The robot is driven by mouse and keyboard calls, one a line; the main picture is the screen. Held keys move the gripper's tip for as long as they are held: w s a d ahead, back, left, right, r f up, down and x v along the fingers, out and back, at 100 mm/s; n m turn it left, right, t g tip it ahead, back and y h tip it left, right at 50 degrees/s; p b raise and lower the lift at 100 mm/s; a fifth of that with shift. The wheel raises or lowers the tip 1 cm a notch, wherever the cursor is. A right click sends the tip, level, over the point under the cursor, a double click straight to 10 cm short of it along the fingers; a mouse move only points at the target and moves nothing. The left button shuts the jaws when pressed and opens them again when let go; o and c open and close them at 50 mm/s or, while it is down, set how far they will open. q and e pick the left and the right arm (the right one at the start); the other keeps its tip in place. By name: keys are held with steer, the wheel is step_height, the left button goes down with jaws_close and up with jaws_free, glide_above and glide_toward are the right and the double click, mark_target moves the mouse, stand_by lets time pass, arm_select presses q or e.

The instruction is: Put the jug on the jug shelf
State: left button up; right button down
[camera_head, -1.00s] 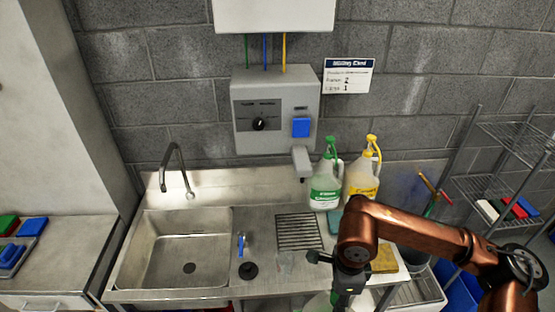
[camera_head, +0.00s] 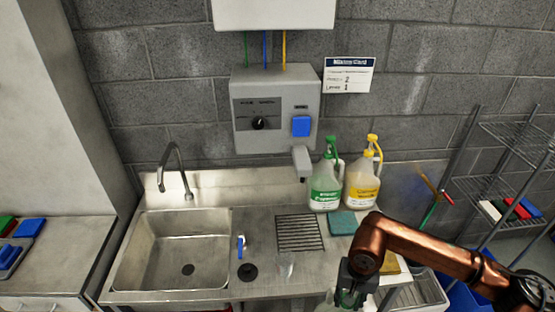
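A white jug with a green label and green pump top (camera_head: 325,188) stands upright at the back of the steel counter. A white jug with a yellow label and yellow top (camera_head: 362,185) stands beside it on the right. My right gripper (camera_head: 347,298) points down at the counter's front edge, at the bottom of the view. A pale, partly green thing shows at its fingers, mostly hidden and cut off by the frame. I cannot tell whether the fingers are closed on it. My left gripper is out of view. Which surface is the jug shelf is not clear.
A sink (camera_head: 176,252) is at left. A teal sponge (camera_head: 342,223) lies before the jugs. A wire rack (camera_head: 490,187) stands at right. A grey dispenser (camera_head: 275,110) hangs on the wall.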

steer(key=shift+w+d+f+n, duration=0.15)
steer(key=shift+d+f+n, duration=0.2)
steer(key=shift+n, duration=0.4)
steer(key=shift+w+d+f+n, duration=0.15)
steer(key=shift+f+n, duration=0.25)
steer(key=shift+n, duration=0.35)
